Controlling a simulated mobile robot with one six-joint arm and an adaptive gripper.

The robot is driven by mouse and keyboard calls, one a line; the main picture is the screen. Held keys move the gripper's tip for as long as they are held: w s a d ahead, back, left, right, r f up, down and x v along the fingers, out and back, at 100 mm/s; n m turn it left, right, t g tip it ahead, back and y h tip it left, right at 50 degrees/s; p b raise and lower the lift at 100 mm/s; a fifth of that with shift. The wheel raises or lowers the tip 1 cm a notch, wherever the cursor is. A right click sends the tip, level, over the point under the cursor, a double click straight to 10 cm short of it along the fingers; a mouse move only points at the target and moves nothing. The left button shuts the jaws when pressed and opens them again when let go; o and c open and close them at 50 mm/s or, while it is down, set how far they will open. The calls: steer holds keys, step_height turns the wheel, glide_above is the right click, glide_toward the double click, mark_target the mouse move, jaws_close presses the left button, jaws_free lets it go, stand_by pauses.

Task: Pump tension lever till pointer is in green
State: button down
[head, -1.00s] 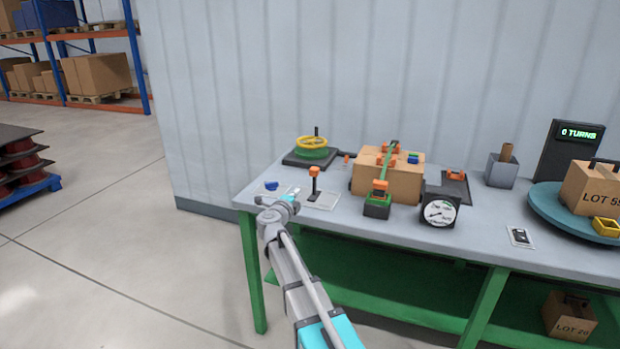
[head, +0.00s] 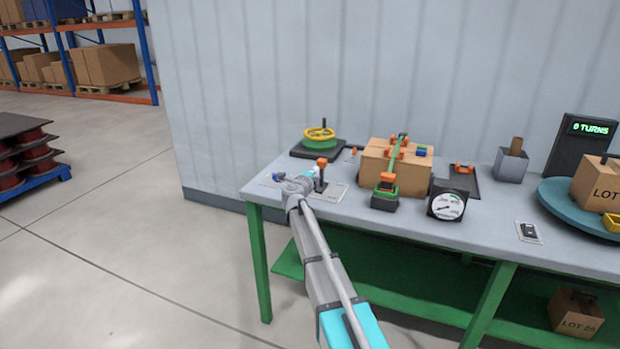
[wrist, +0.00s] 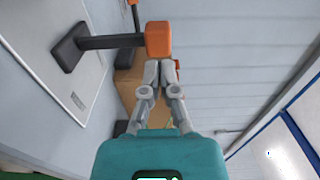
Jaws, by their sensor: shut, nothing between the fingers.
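The tension lever is a black rod with an orange knob (head: 321,162), standing about upright on a pale plate (head: 333,192) near the bench's left end. In the wrist view the knob (wrist: 158,39) is just beyond my fingertips, with the black rod and base to the left. My gripper (wrist: 160,66) is shut and empty, close to the knob; I cannot tell whether it touches. In the head view my gripper (head: 314,174) partly hides the lever. The round gauge (head: 447,205) has a white face and dark pointer; its green zone is too small to make out.
A carton (head: 375,167) with a green strap and a green-black ratchet (head: 385,192) sits right of the lever. A yellow handwheel (head: 319,135) stands behind. A blue turntable (head: 560,205) is at the right. A wall runs behind the bench (head: 480,227).

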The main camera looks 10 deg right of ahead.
mark_target(320, 163)
steer(key=shift+x, duration=1.7)
steer(key=shift+w+d+r, duration=0.1)
steer(key=shift+w, duration=0.05)
steer(key=shift+r+p+x, duration=0.1)
steer(key=shift+p+x, duration=0.05)
steer(key=shift+x, duration=0.55)
steer(key=shift+r+p+x, duration=0.15)
steer(key=shift+x, duration=2.2)
steer(key=shift+d, duration=0.1)
steer(key=shift+w, duration=0.1)
steer(key=s+a+r+p, duration=0.7)
steer(key=s, duration=0.3)
steer(key=shift+a, duration=0.2)
